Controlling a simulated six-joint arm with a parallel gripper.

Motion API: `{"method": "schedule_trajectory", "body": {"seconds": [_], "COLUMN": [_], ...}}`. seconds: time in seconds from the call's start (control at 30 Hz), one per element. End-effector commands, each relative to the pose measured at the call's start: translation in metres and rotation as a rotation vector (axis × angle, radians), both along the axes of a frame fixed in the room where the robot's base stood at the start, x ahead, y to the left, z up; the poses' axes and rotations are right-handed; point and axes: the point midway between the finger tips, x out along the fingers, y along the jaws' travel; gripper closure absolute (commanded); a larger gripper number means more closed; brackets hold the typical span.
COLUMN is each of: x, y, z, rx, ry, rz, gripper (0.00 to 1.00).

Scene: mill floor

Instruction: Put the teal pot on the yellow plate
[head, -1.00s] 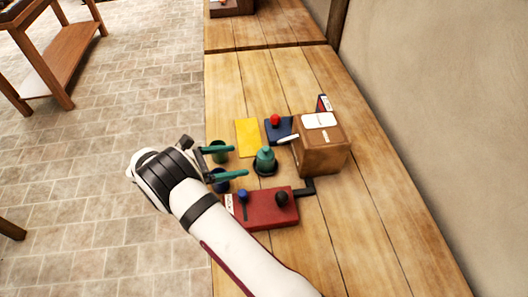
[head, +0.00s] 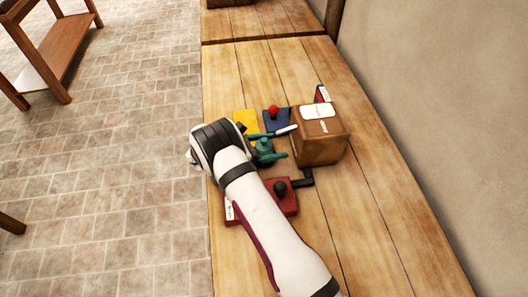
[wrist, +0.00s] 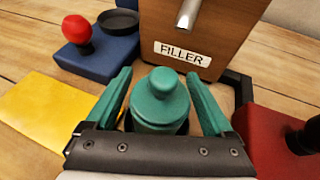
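The teal pot (head: 264,146), a rounded pot with a knob on top, stands upright between the fingers of my gripper (head: 277,145). In the wrist view the pot (wrist: 158,100) sits between the two teal fingers of my gripper (wrist: 158,73), with a gap showing on each side. The gripper is open. The pot's base is partly hidden by the gripper body. The yellow plate (head: 246,118) lies flat on the bench beyond the pot, partly covered by my arm; in the wrist view it is at the left (wrist: 42,118), apart from the pot.
A brown box (head: 320,152) labelled FILLER (wrist: 185,54) stands close beyond the fingertips. A blue block (wrist: 98,58) with a red knob (wrist: 77,30) and a dark dish (wrist: 118,20) is beside the plate. A red block (head: 288,187) with a dark knob sits nearer me.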

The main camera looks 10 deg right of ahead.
Motion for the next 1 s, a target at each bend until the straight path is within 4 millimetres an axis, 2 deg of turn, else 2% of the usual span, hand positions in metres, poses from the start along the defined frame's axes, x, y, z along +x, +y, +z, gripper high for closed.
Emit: {"method": "schedule_trajectory", "body": {"seconds": [0.03, 0.07, 0.4, 0.47, 0.87, 1.0], "x": [0.0, 0.0, 0.0, 0.0, 0.0, 0.001], "y": [0.0, 0.0, 0.0, 0.0, 0.001, 0.005], "z": [0.0, 0.0, 0.0, 0.0, 0.001, 0.01], "rx": [0.0, 0.0, 0.0, 0.0, 0.001, 0.0], "ry": [0.0, 0.0, 0.0, 0.0, -0.002, -0.002], "rz": [0.0, 0.0, 0.0, 0.0, 0.0, 0.002], "gripper": [0.24, 0.3, 0.91, 1.0, 1.0, 1.0]}}
